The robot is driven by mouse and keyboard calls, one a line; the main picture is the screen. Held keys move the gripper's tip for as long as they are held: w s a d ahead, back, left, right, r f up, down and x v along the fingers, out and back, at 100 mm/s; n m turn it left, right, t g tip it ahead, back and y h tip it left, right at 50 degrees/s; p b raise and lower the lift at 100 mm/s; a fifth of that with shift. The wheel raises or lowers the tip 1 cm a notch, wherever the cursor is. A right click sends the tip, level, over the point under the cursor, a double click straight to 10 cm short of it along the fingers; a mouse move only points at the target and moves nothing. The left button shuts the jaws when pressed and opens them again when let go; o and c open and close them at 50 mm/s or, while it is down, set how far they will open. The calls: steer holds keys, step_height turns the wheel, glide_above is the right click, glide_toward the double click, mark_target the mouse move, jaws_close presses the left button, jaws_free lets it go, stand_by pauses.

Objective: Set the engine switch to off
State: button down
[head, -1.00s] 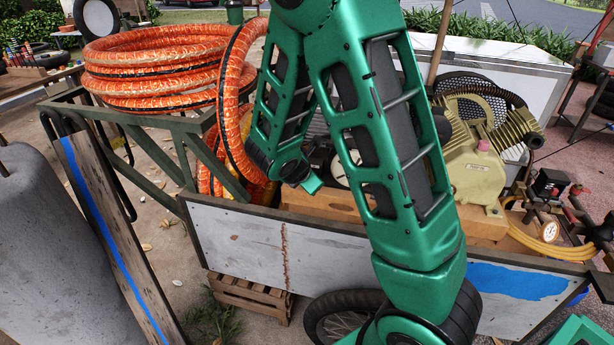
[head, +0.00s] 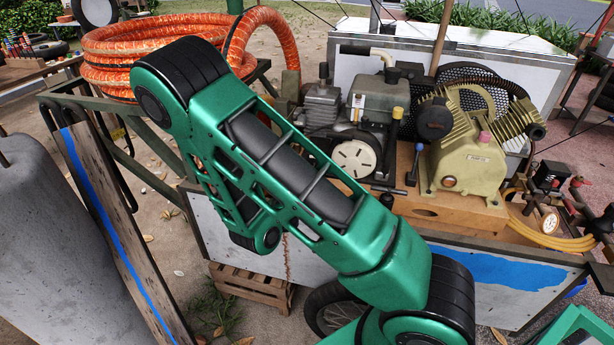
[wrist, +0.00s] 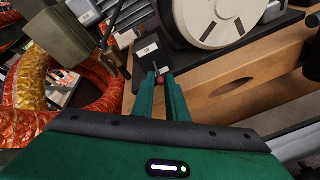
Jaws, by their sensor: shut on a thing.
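The engine switch is a small black panel with a white label (wrist: 147,51) and a short red-tipped lever (wrist: 160,79), seen in the wrist view beside the engine's round white cover (wrist: 213,15). My gripper (wrist: 162,77) has its two green fingers closed around the lever, just below the label. The fingers hide part of the lever, so its exact position is hard to read. In the head view the engine (head: 375,105) and its white cover (head: 354,158) show, but my arm hides the switch and my gripper.
A wooden base (wrist: 235,85) lies right of the fingers. An orange hose (wrist: 97,90) lies to the left in the wrist view. The cart's side panel (head: 505,285) runs along the front.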

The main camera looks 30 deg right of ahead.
steer(key=shift+f, duration=0.1)
stand_by(0.4)
steer(key=c, duration=1.8)
jaws_free()
steer(key=shift+w, duration=0.1)
steer(key=shift+o, duration=0.2)
